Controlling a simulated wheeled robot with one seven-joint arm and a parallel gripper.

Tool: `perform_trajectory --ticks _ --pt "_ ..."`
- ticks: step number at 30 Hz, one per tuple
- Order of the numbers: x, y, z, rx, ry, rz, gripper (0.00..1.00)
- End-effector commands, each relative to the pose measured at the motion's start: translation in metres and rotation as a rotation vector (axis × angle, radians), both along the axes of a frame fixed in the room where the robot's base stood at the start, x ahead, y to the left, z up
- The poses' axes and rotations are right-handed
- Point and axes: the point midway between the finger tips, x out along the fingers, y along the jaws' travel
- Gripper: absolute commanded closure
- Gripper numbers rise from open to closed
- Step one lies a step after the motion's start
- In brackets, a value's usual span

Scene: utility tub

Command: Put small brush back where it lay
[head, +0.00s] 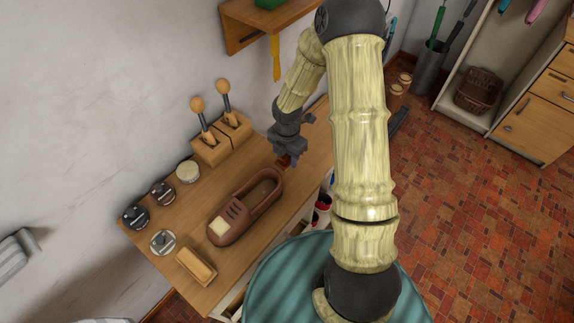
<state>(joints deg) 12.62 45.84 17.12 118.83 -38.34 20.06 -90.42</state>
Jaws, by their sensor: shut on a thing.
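My gripper (288,154) is above the wooden bench top, behind and to the right of the brown tub. It is shut on a small reddish-brown thing (284,161), of which only a little shows below the fingers. This is likely the small brush, but its bristles and full shape are hidden. I cannot tell which spot the small brush came from.
A wall shelf (262,24) with a hanging yellow strip is behind my arm. Bare wood lies right of the tub.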

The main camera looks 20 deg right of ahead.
Motion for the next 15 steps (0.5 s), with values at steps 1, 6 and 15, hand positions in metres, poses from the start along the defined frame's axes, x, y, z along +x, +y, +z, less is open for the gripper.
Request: perform_trajectory --ticks 1,6,15 --pt "0.0 0.0 -0.006 0.0 0.0 0.0 0.82" --pt "0.001 -0.001 -0.009 0.0 -0.002 -0.003 0.82" --pt "0.0 -0.001 -0.021 0.0 0.0 -0.003 0.82"
